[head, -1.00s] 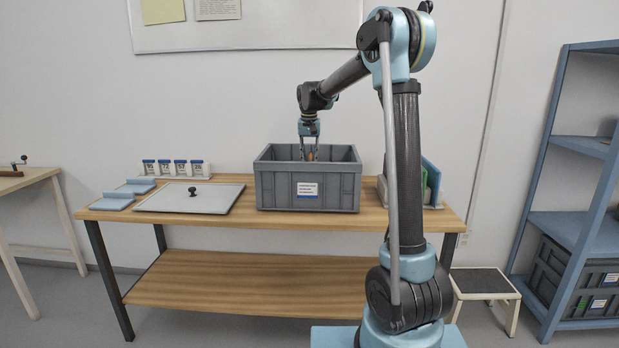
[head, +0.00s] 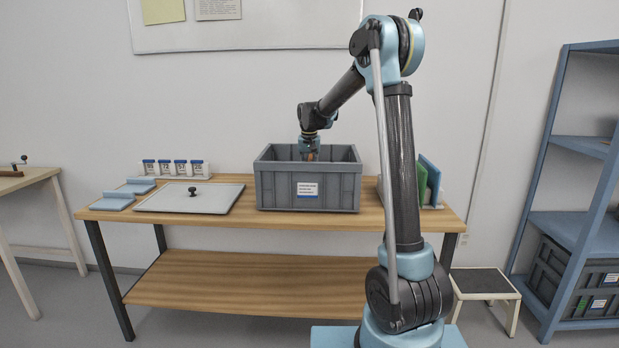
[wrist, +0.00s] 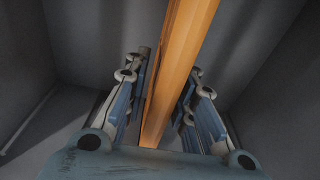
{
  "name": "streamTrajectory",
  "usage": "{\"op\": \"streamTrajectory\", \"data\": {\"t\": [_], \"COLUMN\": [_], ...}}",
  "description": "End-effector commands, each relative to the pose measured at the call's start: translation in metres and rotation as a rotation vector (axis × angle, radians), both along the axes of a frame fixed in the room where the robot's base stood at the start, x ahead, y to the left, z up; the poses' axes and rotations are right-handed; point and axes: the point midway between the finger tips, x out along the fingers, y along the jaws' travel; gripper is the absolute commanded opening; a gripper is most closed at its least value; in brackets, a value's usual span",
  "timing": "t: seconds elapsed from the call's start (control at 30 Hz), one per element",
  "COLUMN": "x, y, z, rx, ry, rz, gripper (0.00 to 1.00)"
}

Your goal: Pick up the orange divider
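The orange divider (wrist: 183,60) is a long thin bar in the wrist view, running from the top edge down between the fingers of my gripper (wrist: 162,108). The fingers stand on either side of it, with a gap showing on the right and the left finger very close. I cannot tell whether the left finger touches it. My gripper (head: 309,152) reaches down into the grey crate (head: 275,190) in the head view, and the crate's front wall hides the fingertips. A small orange-brown bit shows by the gripper there.
The crate stands on a wooden table (head: 240,222). A grey lid (head: 165,199) with a black knob lies to its left, near blue blocks (head: 125,194) and several labelled white holders (head: 172,167). Green and blue upright panels (head: 430,180) stand to the right. Crate walls surround the gripper closely.

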Motion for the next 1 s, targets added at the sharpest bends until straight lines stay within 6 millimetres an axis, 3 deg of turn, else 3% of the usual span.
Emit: {"op": "streamTrajectory", "data": {"t": [0.03, 0.07, 0.57, 0.73, 1.0], "x": [0.0, 0.0, 0.0, 0.0, 0.0], "y": [0.0, 0.0, 0.0, 0.0, 0.0], "z": [0.0, 0.0, 0.003, 0.023, 0.071], "rx": [0.0, 0.0, 0.0, 0.0, 0.0], "ry": [0.0, 0.0, 0.0, 0.0, 0.0], "rz": [0.0, 0.0, 0.0, 0.0, 0.0], "gripper": [0.07, 0.0, 0.0, 0.0, 0.0]}}
